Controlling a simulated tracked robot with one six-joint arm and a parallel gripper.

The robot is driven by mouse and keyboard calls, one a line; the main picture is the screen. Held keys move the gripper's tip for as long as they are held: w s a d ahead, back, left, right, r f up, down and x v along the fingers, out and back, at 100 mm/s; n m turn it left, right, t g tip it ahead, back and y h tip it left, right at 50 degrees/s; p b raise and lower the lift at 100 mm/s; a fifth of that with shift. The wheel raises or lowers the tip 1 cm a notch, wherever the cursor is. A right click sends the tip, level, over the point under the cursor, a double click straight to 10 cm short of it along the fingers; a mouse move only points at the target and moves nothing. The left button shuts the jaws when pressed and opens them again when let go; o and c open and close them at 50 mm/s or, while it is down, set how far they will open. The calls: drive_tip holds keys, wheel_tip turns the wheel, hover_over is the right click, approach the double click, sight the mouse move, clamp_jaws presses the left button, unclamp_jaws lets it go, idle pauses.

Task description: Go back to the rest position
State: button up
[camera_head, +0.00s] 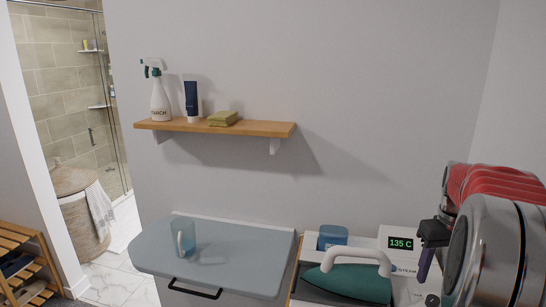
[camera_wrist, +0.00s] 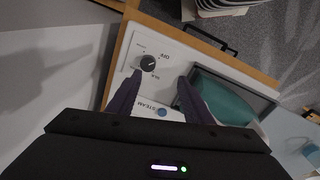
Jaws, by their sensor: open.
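My gripper (camera_wrist: 160,78) is open and empty. In the wrist view its two dark purple fingers stand apart over the white steam station, with the dark knob (camera_wrist: 148,63) just beyond the fingertips. In the head view my gripper (camera_head: 428,250) shows at the right, beside the steam station and partly cut off by my arm. The teal iron (camera_head: 352,284) with a white handle sits left of it, and shows in the wrist view (camera_wrist: 225,100). The station's display (camera_head: 400,244) reads 135 C.
A pale blue-grey board (camera_head: 222,258) with a clear jug (camera_head: 183,240) lies left of the iron. The wall space between shelf and board is clear.

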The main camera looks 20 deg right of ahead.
drive_tip(key=s+a+r+n+t, duration=0.1)
drive_tip(key=s+a+t, duration=0.1)
drive_tip(key=a, duration=1.8)
drive_tip(key=s+a+r+n+t, duration=0.1)
drive_tip(key=s+a, duration=0.4)
drive_tip(key=a, duration=1.5)
drive_tip(key=shift+n+t, duration=0.6)
drive_tip(key=shift+t, duration=0.5)
